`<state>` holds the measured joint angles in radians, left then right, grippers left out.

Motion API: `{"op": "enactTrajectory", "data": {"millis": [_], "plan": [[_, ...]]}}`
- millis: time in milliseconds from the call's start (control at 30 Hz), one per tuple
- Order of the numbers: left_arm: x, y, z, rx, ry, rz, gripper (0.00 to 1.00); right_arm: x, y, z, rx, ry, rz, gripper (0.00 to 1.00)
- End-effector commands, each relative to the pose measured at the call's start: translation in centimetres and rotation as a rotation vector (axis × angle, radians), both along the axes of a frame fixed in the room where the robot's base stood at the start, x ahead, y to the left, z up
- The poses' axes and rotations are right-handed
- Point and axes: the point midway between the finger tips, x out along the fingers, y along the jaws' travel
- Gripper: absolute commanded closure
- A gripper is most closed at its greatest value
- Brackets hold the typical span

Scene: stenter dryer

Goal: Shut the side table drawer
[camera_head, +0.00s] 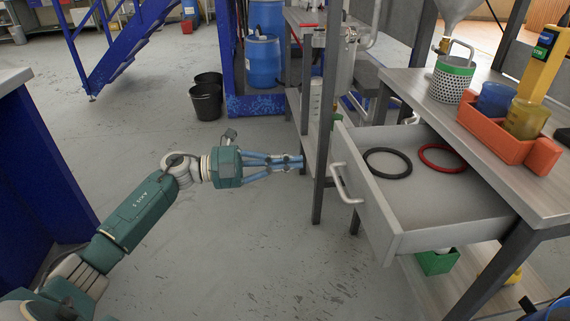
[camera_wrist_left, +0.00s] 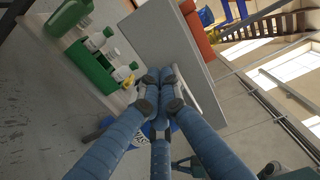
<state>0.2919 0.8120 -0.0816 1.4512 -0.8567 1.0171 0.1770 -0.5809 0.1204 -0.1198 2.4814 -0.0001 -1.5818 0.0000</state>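The side table (camera_head: 515,190) stands at the right, and its grey drawer (camera_head: 365,190) is pulled out to the left. The drawer has a pale bar handle (camera_head: 343,185) on its front and holds a black ring (camera_head: 388,163) and a red ring (camera_head: 443,158). My left gripper (camera_head: 300,162) is just left of the drawer front, near the handle's height in the picture. Its blue fingers are drawn together and hold nothing. In the left wrist view the fingertips (camera_wrist_left: 160,88) overlap the grey drawer panel (camera_wrist_left: 165,45); contact cannot be told. A blue, dark-tipped part at the lower right edge may be my right gripper (camera_head: 543,308).
An orange tray (camera_head: 500,135) with cups and a perforated can (camera_head: 452,80) stand on the tabletop. A green crate (camera_head: 437,262) sits below the drawer. A metal post (camera_head: 323,120) stands close behind my left fingertips.

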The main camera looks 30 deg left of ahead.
Motion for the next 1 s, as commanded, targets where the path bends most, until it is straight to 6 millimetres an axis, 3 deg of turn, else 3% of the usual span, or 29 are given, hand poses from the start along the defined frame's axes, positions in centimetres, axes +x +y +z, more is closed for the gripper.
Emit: {"op": "enactTrajectory", "data": {"millis": [200,400,600,1000], "plan": [[2.7,-4.1,0.1,-0.005,-0.003,-0.001,1.00,0.0,0.0,-0.4,0.000,0.000,0.000,1.00],[4.5,-6.6,0.1,-0.005,-0.002,0.001,1.00,0.0,0.0,-0.7,0.000,0.000,0.000,1.00],[5.2,-7.5,0.0,-0.002,0.000,0.002,1.00,0.0,0.0,-0.7,0.000,-0.001,0.000,1.00],[5.2,-7.7,0.0,-0.002,0.000,0.002,1.00,0.1,0.0,-0.7,0.000,-0.002,0.001,1.00]]}}
